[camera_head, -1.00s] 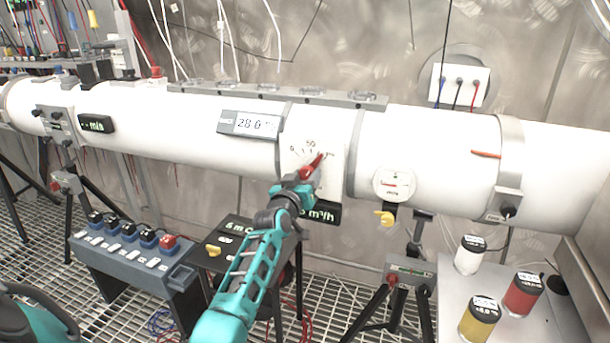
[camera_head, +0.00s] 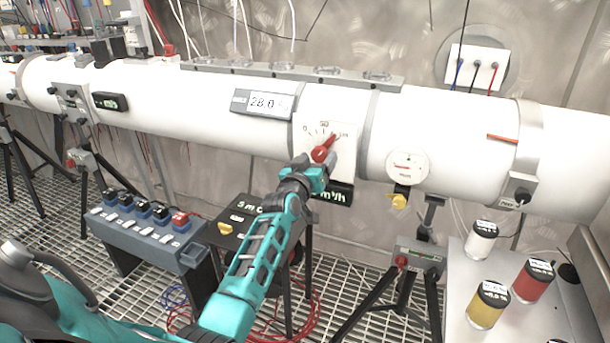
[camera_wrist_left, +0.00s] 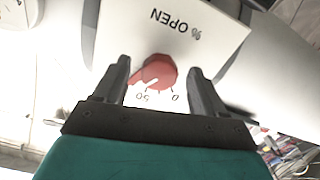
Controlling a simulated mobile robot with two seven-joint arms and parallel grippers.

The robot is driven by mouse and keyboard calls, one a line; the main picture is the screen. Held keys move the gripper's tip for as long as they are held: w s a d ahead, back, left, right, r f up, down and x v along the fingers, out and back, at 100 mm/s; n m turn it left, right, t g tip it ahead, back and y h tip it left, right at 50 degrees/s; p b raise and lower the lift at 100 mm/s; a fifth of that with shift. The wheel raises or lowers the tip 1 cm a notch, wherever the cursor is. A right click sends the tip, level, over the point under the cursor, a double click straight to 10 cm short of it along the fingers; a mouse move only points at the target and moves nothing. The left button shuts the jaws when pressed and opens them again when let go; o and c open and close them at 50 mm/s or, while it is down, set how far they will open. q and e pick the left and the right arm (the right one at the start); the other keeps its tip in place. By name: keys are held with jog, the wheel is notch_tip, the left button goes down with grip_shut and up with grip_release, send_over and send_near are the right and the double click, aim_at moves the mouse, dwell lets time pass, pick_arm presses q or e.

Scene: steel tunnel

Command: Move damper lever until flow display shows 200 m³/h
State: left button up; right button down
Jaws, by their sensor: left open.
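The red damper lever (camera_head: 322,152) sits on a white scale plate (camera_head: 343,150) on the pipe. In the head view it points up and right, between 50 and the scale's right end. The left wrist view shows its red hub (camera_wrist_left: 158,72) and the "% OPEN" plate (camera_wrist_left: 175,30) upside down. My left gripper (camera_wrist_left: 157,85) is open, with one finger on each side of the hub; contact cannot be told. In the head view my left gripper (camera_head: 308,175) partly covers the flow display (camera_head: 335,194), where only "m³/h" shows. My right gripper is not in view.
A display reading about 28.0 (camera_head: 262,103) sits left of the plate. A round gauge (camera_head: 406,168) and yellow handle (camera_head: 398,201) are to the right. A blue switch box (camera_head: 148,232) stands below left. Several capped jars, one red (camera_head: 532,280), stand at lower right.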

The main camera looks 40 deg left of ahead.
pick_arm(q)
jog(key=v, duration=1.1)
jog(key=shift+s+p, duration=0.3)
jog(key=shift+p, duration=0.05)
jog(key=s+d+f+m+g+h, duration=0.6)
jog(key=s+d+f+m, duration=0.1)
jog(key=s+d+f, duration=1.2)
notch_tip(320, 180, down, 2)
jog(key=shift+s+f+m+g+h, duration=0.1)
jog(key=shift+s+m+g+h, duration=0.25)
jog(key=shift+s, duration=0.65)
dwell(3.5)
